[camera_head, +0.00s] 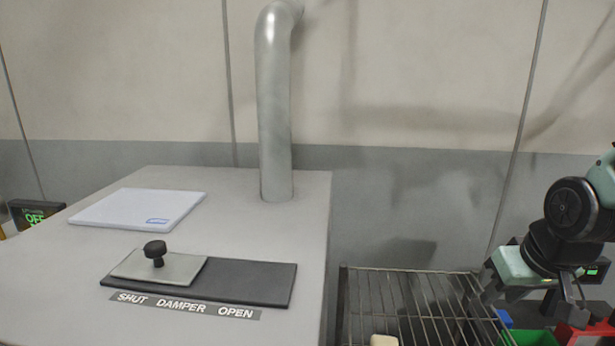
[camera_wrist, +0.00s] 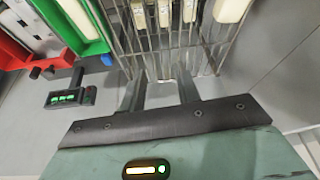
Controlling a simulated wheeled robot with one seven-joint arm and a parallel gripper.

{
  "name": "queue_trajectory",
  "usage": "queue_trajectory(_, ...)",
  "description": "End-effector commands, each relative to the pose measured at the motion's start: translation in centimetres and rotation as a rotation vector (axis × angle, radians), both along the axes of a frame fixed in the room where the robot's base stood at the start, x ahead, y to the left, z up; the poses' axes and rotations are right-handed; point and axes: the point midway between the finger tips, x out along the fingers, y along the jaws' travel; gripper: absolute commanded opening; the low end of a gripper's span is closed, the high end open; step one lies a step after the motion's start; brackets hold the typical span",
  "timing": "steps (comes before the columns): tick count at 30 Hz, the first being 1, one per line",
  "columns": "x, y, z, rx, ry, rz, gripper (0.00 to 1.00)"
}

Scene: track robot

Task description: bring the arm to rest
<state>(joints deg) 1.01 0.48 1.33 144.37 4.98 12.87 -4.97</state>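My gripper (camera_wrist: 160,90) shows in the wrist view with its two dark fingers apart and nothing between them. The fingers point toward the near end of a wire rack (camera_wrist: 205,55). In the head view my arm and gripper are at the right edge, beside the wire rack (camera_head: 415,285) and above its right side. Part of the arm is cut off by the frame there.
A grey cabinet (camera_head: 250,230) with a pipe (camera_head: 274,110), a white board (camera_head: 130,208) and a damper slide (camera_head: 160,265) at its SHUT end stands left. Pale blocks (camera_wrist: 188,12) are on the rack. A green bin (camera_wrist: 92,45) and red bin (camera_wrist: 15,52) are nearby.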

Motion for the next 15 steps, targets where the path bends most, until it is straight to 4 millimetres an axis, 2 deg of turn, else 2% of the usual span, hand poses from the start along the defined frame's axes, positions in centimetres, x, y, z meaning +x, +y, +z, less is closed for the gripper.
queue_trajectory(1, -2.1, -0.2, -0.9, -0.007, 0.077, -0.003, 0.32)
queue_trajectory(3, -5.0, -0.7, -1.9, -0.024, 0.181, -0.013, 0.32)
queue_trajectory(5, -5.2, 2.6, -3.1, -0.021, 0.185, 0.080, 0.32)
queue_trajectory(8, -7.0, 6.9, -4.2, -0.026, 0.219, 0.212, 0.32)
queue_trajectory(12, -10.7, 12.3, -5.7, -0.046, 0.273, 0.404, 0.32)
queue_trajectory(15, -13.8, 15.2, -6.6, -0.068, 0.309, 0.531, 0.32)
